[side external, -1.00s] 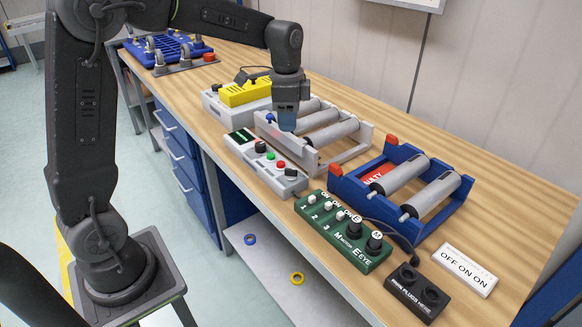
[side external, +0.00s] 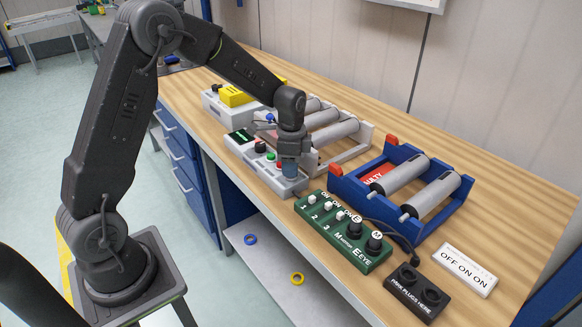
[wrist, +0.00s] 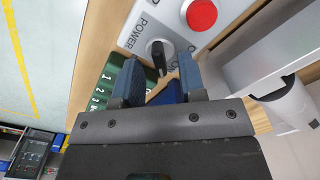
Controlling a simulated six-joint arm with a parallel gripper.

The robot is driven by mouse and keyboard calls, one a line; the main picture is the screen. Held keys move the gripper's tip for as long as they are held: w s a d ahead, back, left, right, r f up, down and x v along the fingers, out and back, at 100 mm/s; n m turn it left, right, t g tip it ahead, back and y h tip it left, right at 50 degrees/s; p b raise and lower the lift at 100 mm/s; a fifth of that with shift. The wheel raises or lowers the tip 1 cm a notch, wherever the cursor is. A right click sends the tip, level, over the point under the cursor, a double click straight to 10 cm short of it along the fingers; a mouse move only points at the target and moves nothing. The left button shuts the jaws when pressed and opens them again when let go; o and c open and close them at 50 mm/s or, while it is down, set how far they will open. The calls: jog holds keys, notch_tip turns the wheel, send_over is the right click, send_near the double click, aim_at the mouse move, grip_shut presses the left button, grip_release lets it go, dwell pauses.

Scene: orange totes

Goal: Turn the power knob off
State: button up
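The power knob (wrist: 157,50) is black and sits on a light grey control box (side external: 246,155) beside the printed word POWER. In the wrist view it lies between the tips of my two blue fingers. My gripper (wrist: 159,63) is open, with a gap on both sides of the knob, and I see no contact. The printing around the knob is partly covered, so its setting is hard to read. In the side view my gripper (side external: 290,170) points down over the near right end of the box and hides the knob.
A red button (wrist: 202,14) is close to the knob. A green switch box (side external: 345,230) stands to the right, with a blue roller frame (side external: 345,190) behind it. A grey roller frame (side external: 330,160) stands just behind the control box. Bare bench lies at the back right.

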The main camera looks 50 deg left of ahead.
jog(key=shift+f, duration=0.55)
grip_shut()
